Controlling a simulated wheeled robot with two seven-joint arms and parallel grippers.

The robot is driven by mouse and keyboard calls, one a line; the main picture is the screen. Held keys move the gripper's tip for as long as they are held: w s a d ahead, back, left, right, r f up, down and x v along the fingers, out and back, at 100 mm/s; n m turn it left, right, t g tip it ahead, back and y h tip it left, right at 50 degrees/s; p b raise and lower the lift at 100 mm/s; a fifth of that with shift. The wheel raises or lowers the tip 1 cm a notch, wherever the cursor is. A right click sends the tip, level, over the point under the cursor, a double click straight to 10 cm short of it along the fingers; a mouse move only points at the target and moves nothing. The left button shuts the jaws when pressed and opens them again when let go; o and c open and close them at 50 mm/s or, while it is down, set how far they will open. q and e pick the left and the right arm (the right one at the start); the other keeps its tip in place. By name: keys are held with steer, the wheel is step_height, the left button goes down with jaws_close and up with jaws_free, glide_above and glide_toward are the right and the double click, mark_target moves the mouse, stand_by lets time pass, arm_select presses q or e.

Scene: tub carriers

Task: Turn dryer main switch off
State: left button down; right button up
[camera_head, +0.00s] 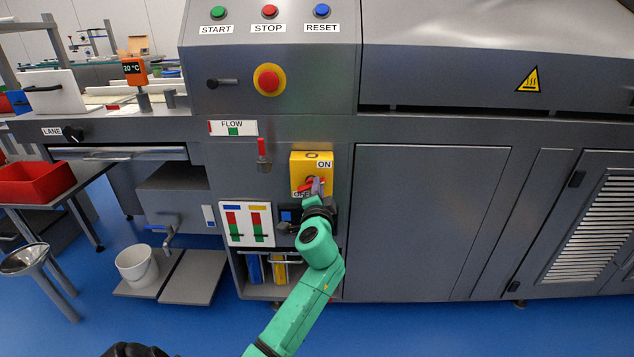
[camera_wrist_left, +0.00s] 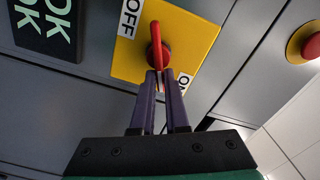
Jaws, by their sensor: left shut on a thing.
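The dryer main switch is a yellow plate (camera_head: 299,160) with a red rotary handle on the grey machine front. ON is at its upper right and OFF at its lower left in the head view. The yellow plate (camera_wrist_left: 128,58) and red handle (camera_wrist_left: 156,35) also show in the wrist view, rotated. My left gripper (camera_head: 316,188) is at the switch; its purple fingers (camera_wrist_left: 160,85) are shut on one end of the red handle. The gripper hides part of the handle in the head view, and I cannot tell exactly which label the handle points to.
A red emergency button (camera_head: 269,80) and a red-handled FLOW lever (camera_head: 262,150) are above and left of the switch. A panel with red and green sliders (camera_head: 246,224) is to the lower left. A white bucket (camera_head: 137,266) stands further left. Blue floor is open in front.

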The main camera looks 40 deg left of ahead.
arm_select(q)
steer(key=shift+f+m+p, duration=0.3)
steer(key=shift+m+p, duration=0.15)
steer(key=shift+m, duration=0.85)
steer(key=shift+f+m+p, duration=0.3)
steer(key=shift+m+p, duration=0.1)
steer(key=shift+m, duration=0.9)
arm_select(e)
steer(key=shift+s+d+f, duration=0.2)
steer(key=shift+s+f, duration=0.4)
steer(key=shift+s, duration=0.2)
steer(key=shift+s+d+f, duration=0.15)
steer(key=shift+s+f, duration=0.45)
steer(key=shift+s, duration=0.2)
arm_select(q)
steer(key=c, duration=0.9)
jaws_free()
steer(key=shift+d+r, duration=0.1)
steer(key=shift+d, duration=0.05)
steer(key=v, duration=1.4)
steer(key=shift+s+d, duration=0.1)
steer(key=shift+s, duration=0.1)
arm_select(e)
steer(key=shift+w+r, duration=0.1)
steer(key=shift+w, duration=0.2)
steer(key=shift+s, duration=0.2)
